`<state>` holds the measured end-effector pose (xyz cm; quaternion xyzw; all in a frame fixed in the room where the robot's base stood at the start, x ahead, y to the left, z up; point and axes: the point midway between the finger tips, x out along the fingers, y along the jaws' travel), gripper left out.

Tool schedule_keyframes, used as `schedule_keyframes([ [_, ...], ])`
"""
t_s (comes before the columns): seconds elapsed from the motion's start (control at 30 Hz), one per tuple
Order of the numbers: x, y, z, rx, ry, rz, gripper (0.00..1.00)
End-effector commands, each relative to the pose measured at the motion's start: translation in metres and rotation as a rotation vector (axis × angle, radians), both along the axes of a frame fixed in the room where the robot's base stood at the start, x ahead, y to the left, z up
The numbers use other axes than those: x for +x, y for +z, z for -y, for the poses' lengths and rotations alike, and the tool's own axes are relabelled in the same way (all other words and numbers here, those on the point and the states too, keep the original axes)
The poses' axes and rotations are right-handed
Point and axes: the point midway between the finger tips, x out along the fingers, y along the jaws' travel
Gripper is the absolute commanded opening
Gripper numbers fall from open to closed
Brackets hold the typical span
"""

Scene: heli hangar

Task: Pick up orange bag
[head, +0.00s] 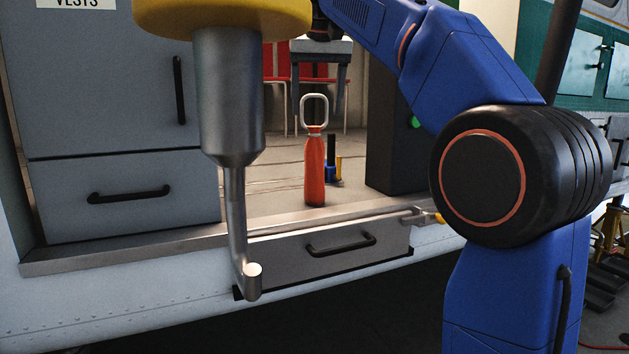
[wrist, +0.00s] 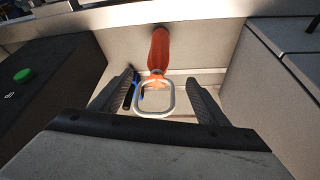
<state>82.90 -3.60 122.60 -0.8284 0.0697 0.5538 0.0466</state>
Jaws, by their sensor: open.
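The orange bag (head: 315,172) is a narrow orange-red item standing upright on the cabin floor, with a pale ring handle at its top. My gripper (head: 322,112) points down above it, open, with the ring between or just behind its fingertips. In the wrist view the orange bag (wrist: 159,52) shows beyond the ring, and the ring lies between the two dark fingers of my gripper (wrist: 162,88). No finger visibly touches it.
A blue and black item (head: 329,160) with a yellow part stands right behind the bag. A metal hook (head: 238,220) hangs in the left foreground. Grey cabinets (head: 120,110) stand left, a dark box (head: 395,140) with a green button right. A metal sill (head: 290,218) edges the floor.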

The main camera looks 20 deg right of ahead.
Motion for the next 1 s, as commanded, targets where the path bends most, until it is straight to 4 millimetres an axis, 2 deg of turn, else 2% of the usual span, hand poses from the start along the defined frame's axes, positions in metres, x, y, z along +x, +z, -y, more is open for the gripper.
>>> schedule_keyframes([
  [0.2, 0.014, -0.037, 0.003, 0.000, 0.000, -0.003, 0.69],
  [0.5, 0.033, -0.082, 0.006, -0.001, 0.000, -0.001, 0.69],
  [0.83, 0.041, -0.104, 0.008, 0.000, 0.000, -0.001, 0.69],
  [1.0, 0.047, -0.126, 0.012, 0.000, 0.000, -0.002, 0.69],
])
